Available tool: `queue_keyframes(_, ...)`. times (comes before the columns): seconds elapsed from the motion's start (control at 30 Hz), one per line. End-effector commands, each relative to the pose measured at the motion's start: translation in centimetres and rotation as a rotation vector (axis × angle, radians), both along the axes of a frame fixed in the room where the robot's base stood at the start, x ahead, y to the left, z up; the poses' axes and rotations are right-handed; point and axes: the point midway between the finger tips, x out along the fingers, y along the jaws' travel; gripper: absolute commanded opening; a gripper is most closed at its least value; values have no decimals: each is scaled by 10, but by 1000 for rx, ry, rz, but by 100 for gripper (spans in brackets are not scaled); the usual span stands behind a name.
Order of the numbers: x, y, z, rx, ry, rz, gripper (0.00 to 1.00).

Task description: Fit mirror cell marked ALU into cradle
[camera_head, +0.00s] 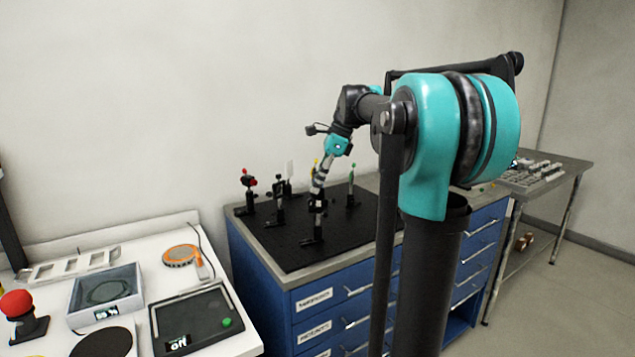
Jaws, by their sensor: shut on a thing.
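My gripper (318,190) points down over the black breadboard, near its middle. It is shut on a small part at its fingertips, too small here to identify. No ALU mark is readable, so I cannot tell whether this part is the mirror cell. A dark post mount (313,236) stands on the board just below the gripper. I cannot tell whether the held part touches it. The cradle cannot be told apart from the other mounts at this size.
The black breadboard (275,248) tops a blue drawer cabinet (312,325). Posts with red (249,190) and green (352,185) tips stand on it. A white bench (140,262) at left holds instruments and a red button (17,304). A grey table (570,165) stands at right.

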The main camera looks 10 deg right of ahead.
Motion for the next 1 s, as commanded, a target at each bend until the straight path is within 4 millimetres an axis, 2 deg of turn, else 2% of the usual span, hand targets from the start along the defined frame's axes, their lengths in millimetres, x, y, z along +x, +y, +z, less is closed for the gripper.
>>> queue_keyframes(0.17, 0, 0, -4, 0, 0, 0, 0)
queue_keyframes(0.2, 0, 0, -5, 0, 0, 0, 13)
queue_keyframes(0.4, 0, 0, -4, 0, 0, 0, 36)
queue_keyframes(0.77, 0, -2, 0, 0, 0, 0, 36)
queue_keyframes(0.87, -1, -6, 10, 0, 0, -1, 36)
queue_keyframes(1.0, -2, -17, 34, 0, 0, -2, 36)
